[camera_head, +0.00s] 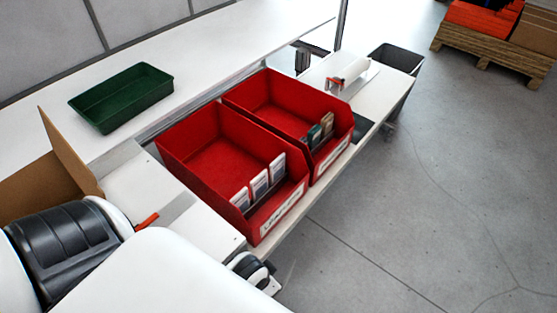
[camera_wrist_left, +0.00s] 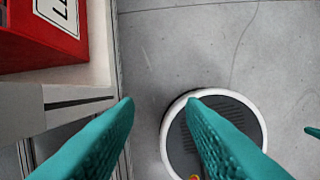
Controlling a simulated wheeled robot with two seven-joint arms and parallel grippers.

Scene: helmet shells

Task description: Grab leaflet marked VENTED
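The near red bin (camera_head: 228,143) holds three upright white leaflets (camera_head: 259,184) side by side in its front part. The far red bin (camera_head: 262,98) holds a dark teal leaflet (camera_head: 314,136) and a tan one (camera_head: 327,124). Both bins have white front labels; the print on labels and leaflets is too small to read for sure. My left gripper (camera_wrist_left: 160,102) is open and empty above the floor, beside the bench edge; a red bin corner (camera_wrist_left: 35,42) shows at upper left. A teal tip (camera_wrist_left: 313,131) at the right edge looks like part of my right gripper.
A green tray (camera_head: 121,97) lies on the white back table. An open cardboard box (camera_head: 50,180) stands at left. A white roll holder (camera_head: 349,76) and a grey bin (camera_head: 397,57) are beyond the red bins.

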